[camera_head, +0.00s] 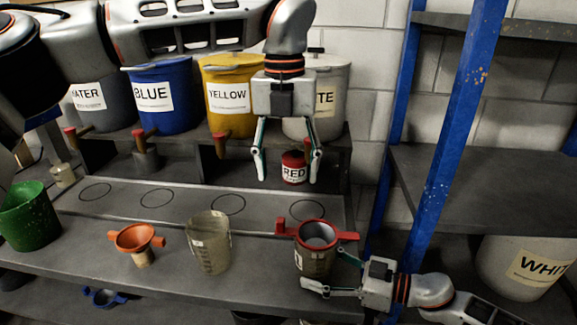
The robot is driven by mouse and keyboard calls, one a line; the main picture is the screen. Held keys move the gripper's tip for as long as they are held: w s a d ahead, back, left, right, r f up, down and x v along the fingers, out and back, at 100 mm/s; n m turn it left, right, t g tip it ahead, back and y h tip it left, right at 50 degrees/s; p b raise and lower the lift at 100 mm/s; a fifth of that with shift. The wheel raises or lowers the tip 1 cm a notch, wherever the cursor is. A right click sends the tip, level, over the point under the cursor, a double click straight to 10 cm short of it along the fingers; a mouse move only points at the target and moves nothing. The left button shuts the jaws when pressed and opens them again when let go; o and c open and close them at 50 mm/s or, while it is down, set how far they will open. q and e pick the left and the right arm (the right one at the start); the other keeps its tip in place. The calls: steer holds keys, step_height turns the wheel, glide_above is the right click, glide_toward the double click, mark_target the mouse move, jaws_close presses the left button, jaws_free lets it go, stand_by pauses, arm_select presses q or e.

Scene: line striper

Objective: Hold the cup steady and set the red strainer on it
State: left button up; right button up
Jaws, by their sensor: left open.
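The red strainer (317,232) sits on top of a clear measuring cup (312,262) at the right part of the bench, its two handles sticking out sideways. My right gripper (323,269) reaches in from the lower right, with one finger at the cup's far right side and the other low in front of it. I cannot tell whether both fingers touch the cup. My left gripper (287,178) points down, open and empty, above and behind the strainer, apart from it. A red-labelled container (293,167) shows between its fingers, farther back.
A green bucket (29,215) is far left. Labelled buckets with taps line the back shelf. A blue rack post (440,140) stands right.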

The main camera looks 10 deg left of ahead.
steer(key=o, duration=0.9)
steer(key=shift+d, duration=0.1)
